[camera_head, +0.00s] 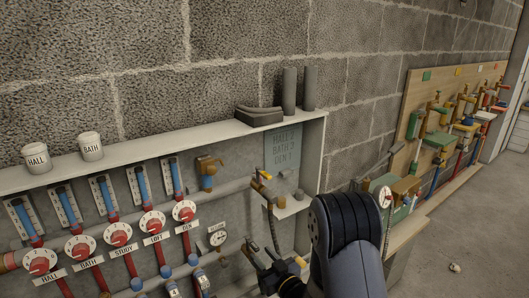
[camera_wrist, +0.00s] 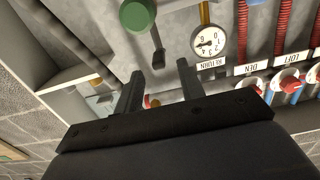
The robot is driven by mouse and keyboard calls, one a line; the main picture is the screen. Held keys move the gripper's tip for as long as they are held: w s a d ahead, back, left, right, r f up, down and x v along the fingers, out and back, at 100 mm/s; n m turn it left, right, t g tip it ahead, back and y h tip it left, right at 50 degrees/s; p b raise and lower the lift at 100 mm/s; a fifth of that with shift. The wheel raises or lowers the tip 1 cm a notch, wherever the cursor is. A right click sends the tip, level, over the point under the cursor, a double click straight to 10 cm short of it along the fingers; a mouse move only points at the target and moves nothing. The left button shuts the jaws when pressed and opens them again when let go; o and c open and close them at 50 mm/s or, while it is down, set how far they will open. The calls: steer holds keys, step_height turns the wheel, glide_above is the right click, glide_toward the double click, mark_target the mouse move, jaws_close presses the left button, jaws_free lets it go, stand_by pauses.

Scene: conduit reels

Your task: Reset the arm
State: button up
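My gripper (camera_wrist: 159,68) shows in the wrist view with its two dark fingers apart and nothing between them. It faces a grey panel with pipes and gauges, seen upside down there. The white RETURN gauge (camera_wrist: 208,43) is beyond the right finger, and a round green knob (camera_wrist: 138,14) is above the left one. In the head view my dark arm reaches in at the bottom, right of the RETURN gauge (camera_head: 217,237). My gripper is hard to make out there among dark and brass-coloured parts.
Red-and-white dials (camera_head: 118,234) with name labels line the panel at the left. A pale shelf (camera_head: 180,152) above holds HALL (camera_head: 36,158) and BATH (camera_head: 90,146) pots and dark grey pieces. A wooden board (camera_head: 408,130) with valves is at the right.

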mark_target(258, 250)
steer(key=x, duration=0.3)
steer(key=shift+w+a+r, duration=0.1)
steer(key=shift+w+a, duration=0.05)
steer(key=shift+w, duration=0.2)
steer(key=shift+y+p, duration=0.3)
steer(key=shift+p, duration=0.05)
steer(key=shift+n, duration=0.3)
steer(key=shift+s+b, duration=0.1)
steer(key=shift+b, duration=0.3)
